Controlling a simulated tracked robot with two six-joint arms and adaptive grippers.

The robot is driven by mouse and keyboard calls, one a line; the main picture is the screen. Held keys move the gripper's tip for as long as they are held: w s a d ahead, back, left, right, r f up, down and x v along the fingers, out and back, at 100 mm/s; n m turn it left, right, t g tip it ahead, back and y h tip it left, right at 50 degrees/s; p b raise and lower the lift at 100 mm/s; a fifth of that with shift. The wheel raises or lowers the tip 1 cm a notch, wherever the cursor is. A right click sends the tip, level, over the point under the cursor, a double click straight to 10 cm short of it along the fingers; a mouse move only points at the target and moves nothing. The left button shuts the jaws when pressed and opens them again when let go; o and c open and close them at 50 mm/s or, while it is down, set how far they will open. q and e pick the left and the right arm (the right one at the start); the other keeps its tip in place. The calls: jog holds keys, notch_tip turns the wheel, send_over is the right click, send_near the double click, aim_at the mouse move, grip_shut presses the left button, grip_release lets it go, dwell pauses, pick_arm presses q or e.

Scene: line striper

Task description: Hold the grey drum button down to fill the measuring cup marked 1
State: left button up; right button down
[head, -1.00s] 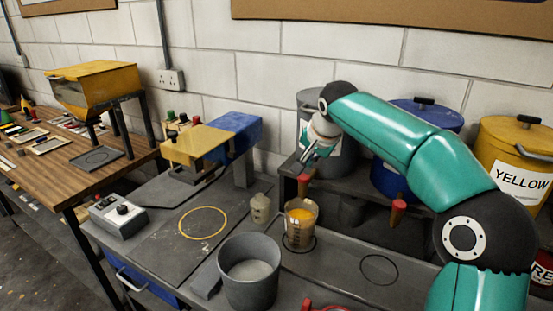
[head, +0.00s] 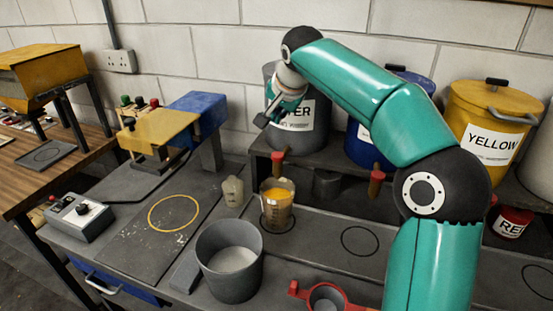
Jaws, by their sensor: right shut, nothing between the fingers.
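The grey drum (head: 318,108) stands on the raised shelf; its label is partly hidden by my right arm and ends in "TER". A red-topped tap (head: 278,158) sits below it at the shelf front. I cannot make out a separate button. A clear measuring cup (head: 277,212) with yellow-orange liquid stands under the tap, on a ringed spot; I cannot read a number on it. My right gripper (head: 264,117) is shut and empty, in front of the grey drum's left side, above and left of the tap and apart from it. My left gripper is not in view.
A small pale jug (head: 233,191) stands left of the cup. A grey bucket (head: 230,262) and a red-handled item (head: 326,296) are nearer. A blue drum and the yellow drum (head: 490,125) are to the right. An empty ring (head: 360,241) marks clear bench.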

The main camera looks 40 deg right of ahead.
jog(key=b, duration=0.5)
send_over(278, 155)
notch_tip(278, 155, down, 6)
jog(key=shift+f, duration=0.1)
jog(key=shift+f+b, duration=0.65)
dwell(0.5)
jog(key=shift+f, duration=0.35)
jog(key=shift+f+b, duration=0.5)
jog(key=shift+b, duration=0.15)
dwell(0.4)
jog(key=shift+r, duration=0.15)
dwell(2.7)
jog(key=shift+r+p, duration=0.8)
jog(key=shift+p, duration=0.1)
jog(key=shift+r, duration=0.1)
